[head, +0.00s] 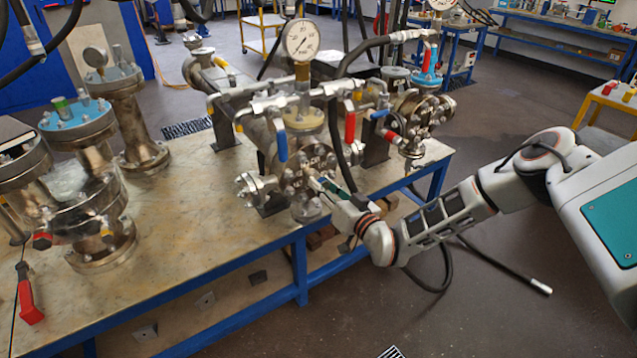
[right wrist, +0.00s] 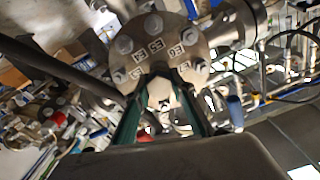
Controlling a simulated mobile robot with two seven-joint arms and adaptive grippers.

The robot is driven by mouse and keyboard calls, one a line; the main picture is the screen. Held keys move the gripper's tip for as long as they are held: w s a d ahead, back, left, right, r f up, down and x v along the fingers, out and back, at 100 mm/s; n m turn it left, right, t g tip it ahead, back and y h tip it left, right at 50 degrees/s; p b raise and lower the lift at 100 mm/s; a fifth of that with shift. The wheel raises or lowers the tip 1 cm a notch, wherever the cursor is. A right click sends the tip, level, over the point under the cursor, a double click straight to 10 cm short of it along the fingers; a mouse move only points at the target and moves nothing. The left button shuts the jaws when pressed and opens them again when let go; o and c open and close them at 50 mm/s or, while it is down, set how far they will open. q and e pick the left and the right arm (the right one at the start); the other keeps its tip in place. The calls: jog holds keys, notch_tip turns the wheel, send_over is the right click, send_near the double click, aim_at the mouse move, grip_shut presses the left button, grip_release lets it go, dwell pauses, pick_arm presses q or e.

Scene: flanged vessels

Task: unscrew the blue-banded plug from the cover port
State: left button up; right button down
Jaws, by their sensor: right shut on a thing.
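The round bolted cover (head: 313,160) faces forward on the middle vessel at the bench's front edge. In the right wrist view the cover (right wrist: 146,36) shows bolt heads and small number labels on its face. My right gripper (head: 314,184) reaches in from the right to the lower part of the cover. In the wrist view its two green-edged fingers (right wrist: 161,84) are shut on a pale, faceted plug (right wrist: 160,94) at the cover's lower face. No blue band can be made out on it, and I cannot tell how deep it sits. My left gripper is not in view.
Pipes, a blue lever (head: 281,141), a red lever (head: 350,127) and a pressure gauge (head: 301,38) crowd around the vessel. Other flanged vessels (head: 80,190) stand at the left of the bench (head: 215,235). The bench top between them is mostly clear.

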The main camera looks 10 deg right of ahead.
jog(key=c, duration=1.6)
grip_release()
jog(key=shift+c, duration=0.2)
jog(key=v, duration=1.2)
jog(key=shift+a, duration=0.1)
jog(key=shift+c, duration=0.4)
